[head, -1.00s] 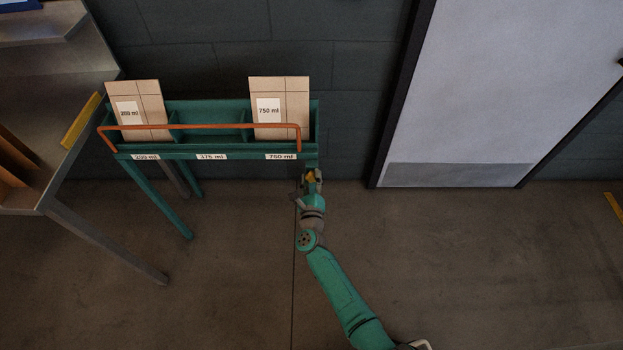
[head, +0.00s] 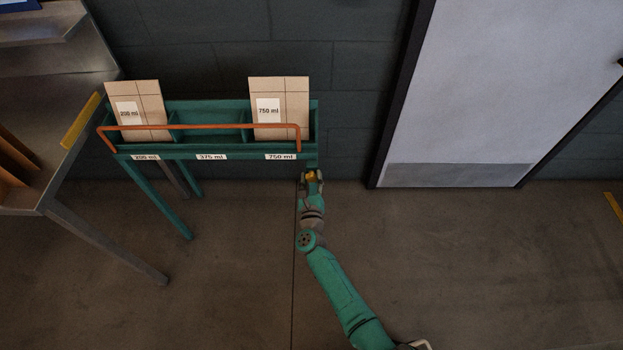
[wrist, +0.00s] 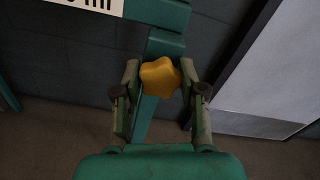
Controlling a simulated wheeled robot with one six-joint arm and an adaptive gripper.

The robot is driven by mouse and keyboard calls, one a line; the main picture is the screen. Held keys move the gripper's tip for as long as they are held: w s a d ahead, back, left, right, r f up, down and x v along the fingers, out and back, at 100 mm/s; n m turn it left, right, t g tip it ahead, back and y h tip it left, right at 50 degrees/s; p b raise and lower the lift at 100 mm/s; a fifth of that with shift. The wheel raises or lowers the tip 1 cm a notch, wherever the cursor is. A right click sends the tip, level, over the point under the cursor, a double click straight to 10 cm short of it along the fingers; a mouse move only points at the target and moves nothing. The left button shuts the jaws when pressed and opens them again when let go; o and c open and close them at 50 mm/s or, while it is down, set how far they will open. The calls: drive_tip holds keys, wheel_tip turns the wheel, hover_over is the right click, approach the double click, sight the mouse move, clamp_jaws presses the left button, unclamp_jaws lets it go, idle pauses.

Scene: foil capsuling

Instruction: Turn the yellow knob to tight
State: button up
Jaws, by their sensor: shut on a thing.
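The yellow knob (wrist: 160,78) is a lobed, star-like knob at the right end of the green rack (head: 240,157), in front of its right leg. It also shows in the head view (head: 311,176), small and partly covered by my gripper. My gripper (wrist: 160,85) is shut on the knob, with one finger on its left and one on its right in the wrist view. In the head view my gripper (head: 312,180) is at the rack's front right corner. Any tightness mark on the knob cannot be seen.
The rack holds two cardboard stacks, labelled 200 ml (head: 150,105) and 750 ml (head: 290,95), behind an orange rail (head: 220,126). The 375 ml bay between them looks empty. A metal table (head: 60,110) stands at left, a pale door (head: 500,80) at right. The floor around my arm is clear.

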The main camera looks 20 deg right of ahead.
drive_tip(key=shift+f, duration=0.1)
drive_tip(key=o, duration=1.1)
drive_tip(key=shift+o, duration=0.2)
drive_tip(key=shift+s, duration=0.1)
drive_tip(key=v, duration=1.1)
drive_tip(key=shift+s, duration=0.35)
drive_tip(key=shift+a, duration=0.1)
